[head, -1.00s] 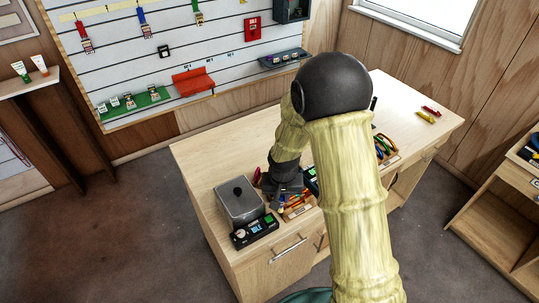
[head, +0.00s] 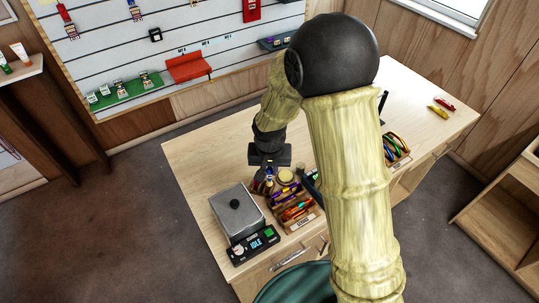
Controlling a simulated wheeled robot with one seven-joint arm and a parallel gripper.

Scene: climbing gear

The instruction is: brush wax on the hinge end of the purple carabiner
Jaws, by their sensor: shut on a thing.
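My gripper (head: 265,174) points down over the far left part of the bench, behind the grey lidded box. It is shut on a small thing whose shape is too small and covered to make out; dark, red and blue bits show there. A round tan tin (head: 286,175) stands just right of the gripper. A purple piece (head: 284,189), which may be the purple carabiner, lies just below the tin, at the far end of a wooden tray (head: 305,222) of colored carabiners. Its hinge end cannot be made out.
The grey lidded box (head: 237,214) and a black device reading IDLE (head: 256,245) stand left of the tray. A second tray (head: 396,150) of carabiners is right of my arm. Red (head: 445,103) and yellow (head: 438,112) pieces lie far right. The bench's back left is clear.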

